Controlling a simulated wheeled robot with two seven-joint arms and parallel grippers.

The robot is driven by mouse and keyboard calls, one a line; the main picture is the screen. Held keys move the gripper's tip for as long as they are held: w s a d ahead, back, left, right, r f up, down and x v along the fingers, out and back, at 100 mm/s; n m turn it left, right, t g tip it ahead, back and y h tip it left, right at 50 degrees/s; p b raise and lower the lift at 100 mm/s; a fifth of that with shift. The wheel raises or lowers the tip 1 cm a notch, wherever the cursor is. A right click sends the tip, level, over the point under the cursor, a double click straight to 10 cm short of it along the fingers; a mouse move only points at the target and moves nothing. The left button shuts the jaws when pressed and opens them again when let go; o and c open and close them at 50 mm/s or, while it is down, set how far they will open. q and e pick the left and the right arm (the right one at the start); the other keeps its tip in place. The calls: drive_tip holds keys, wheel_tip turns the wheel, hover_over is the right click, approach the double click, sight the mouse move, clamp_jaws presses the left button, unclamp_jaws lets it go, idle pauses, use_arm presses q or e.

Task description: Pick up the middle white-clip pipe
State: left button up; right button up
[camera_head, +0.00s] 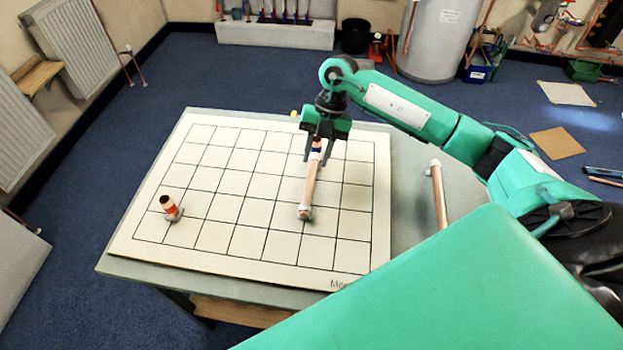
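My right gripper (316,157) points down over that far end. Its two dark fingers stand on either side of the pipe and look apart from it; contact is hard to judge. Another copper pipe (438,195) with a white clip at its top lies to the right, off the board. A short copper piece (170,207) with a red band stands tilted at the board's left. My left gripper is not in view.
The gridded board (215,235) rests on a grey table (405,215), with most squares bare. My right arm reaches in from the right across the table's back right corner. A large green part of my body hides the near right of the table.

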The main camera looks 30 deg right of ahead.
sight(311, 180)
drive_tip(key=shift+x, duration=1.15)
drive_tip(key=shift+s+a+f+p, duration=0.15)
drive_tip(key=shift+f+p, duration=0.15)
drive_tip(key=shift+f, duration=0.15)
drive_tip(key=p+x, duration=0.1)
drive_tip(key=x, duration=0.2)
drive_tip(key=shift+s+a+f, duration=0.15)
drive_tip(key=shift+s, duration=0.1)
drive_tip(key=shift+s+a+f, duration=0.1)
drive_tip(key=shift+a+f, duration=0.05)
drive_tip(key=shift+f, duration=0.45)
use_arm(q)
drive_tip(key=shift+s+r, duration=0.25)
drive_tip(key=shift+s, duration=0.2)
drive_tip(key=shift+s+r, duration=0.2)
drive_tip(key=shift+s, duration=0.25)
use_arm(e)
clamp_jaws()
